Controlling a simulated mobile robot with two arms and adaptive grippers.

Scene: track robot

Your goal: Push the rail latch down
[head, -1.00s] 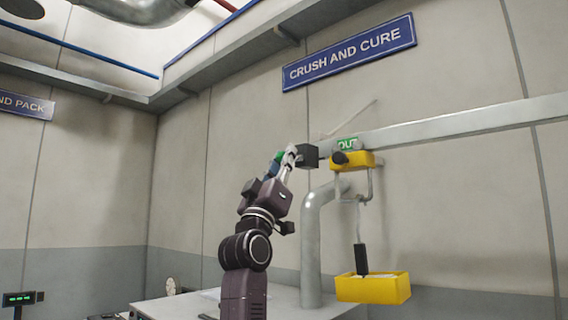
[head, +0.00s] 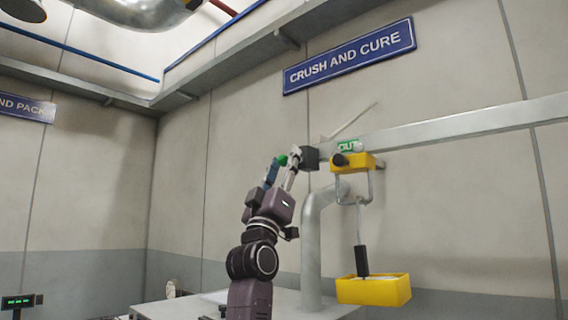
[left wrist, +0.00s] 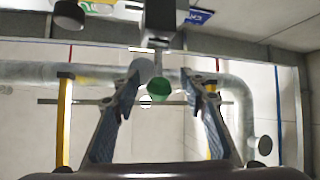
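A green knob (head: 282,160) shows at the left end of the rail, beside my left gripper. I take it to be the rail latch's handle. In the left wrist view the round green knob (left wrist: 162,88) hangs on a thin stem below a grey block, between the finger pads as seen from there. My left gripper (head: 292,158) is open; its two fingers stand apart in the left wrist view (left wrist: 162,76). I cannot tell whether either finger touches the knob. A dark block (head: 310,158) sits at the rail's end. My right gripper is not in view.
The grey rail (head: 450,125) runs right along the wall. A yellow carrier (head: 362,162) hangs from it near a green OUT sign (head: 348,146), with a yellow tray (head: 375,291) below. A thick grey pipe (head: 311,240) rises close right of my left arm.

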